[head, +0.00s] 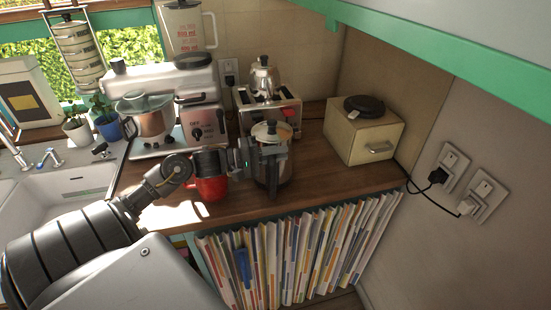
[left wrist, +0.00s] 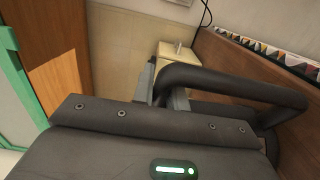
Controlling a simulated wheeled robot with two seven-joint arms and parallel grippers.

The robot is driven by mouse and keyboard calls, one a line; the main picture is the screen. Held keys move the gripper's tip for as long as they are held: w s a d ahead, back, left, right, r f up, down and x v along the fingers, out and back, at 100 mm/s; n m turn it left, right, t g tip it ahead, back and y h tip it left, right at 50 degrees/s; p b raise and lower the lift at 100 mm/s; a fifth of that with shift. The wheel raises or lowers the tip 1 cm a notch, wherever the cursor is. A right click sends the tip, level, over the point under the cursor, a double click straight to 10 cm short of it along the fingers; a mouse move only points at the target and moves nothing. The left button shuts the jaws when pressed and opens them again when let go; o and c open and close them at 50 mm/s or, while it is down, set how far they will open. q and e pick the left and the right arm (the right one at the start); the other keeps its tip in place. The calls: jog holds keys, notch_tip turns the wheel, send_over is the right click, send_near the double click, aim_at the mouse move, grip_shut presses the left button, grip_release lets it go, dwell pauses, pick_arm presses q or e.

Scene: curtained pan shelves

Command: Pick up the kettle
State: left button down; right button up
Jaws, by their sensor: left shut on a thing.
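The kettle (head: 272,172), a silver pot with a pale lid and a dark handle, is near the front of the wooden counter in the head view. My left gripper (head: 254,158) reaches it from the left and is shut on its handle. In the left wrist view the black handle (left wrist: 235,82) loops out past my left gripper (left wrist: 168,98), and the rest of the kettle is largely hidden by the gripper body. I cannot tell whether the kettle's base touches the counter. My right gripper is not in view.
A red mug (head: 208,188) stands close under my left wrist. A toaster (head: 270,108) with a moka pot (head: 263,78) on it is behind the kettle. A cream box (head: 362,138) stands right; free counter (head: 325,170) lies between.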

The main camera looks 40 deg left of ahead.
pick_arm(q)
notch_tip(320, 180, up, 3)
jog(key=shift+a+r+b, duration=0.1)
jog(key=shift+b, duration=0.45)
jog(key=s+d+r+p, duration=0.3)
jog(key=s+r+p, duration=0.1)
jog(key=s+r, duration=0.1)
jog(key=s+d+r+p, duration=0.3)
jog(key=s+r+p, duration=0.1)
jog(key=s, duration=0.3)
jog(key=shift+s+d+r, duration=0.2)
jog(key=shift+d+r, duration=0.15)
jog(key=shift+r, duration=0.2)
jog(key=shift+w+f, duration=0.1)
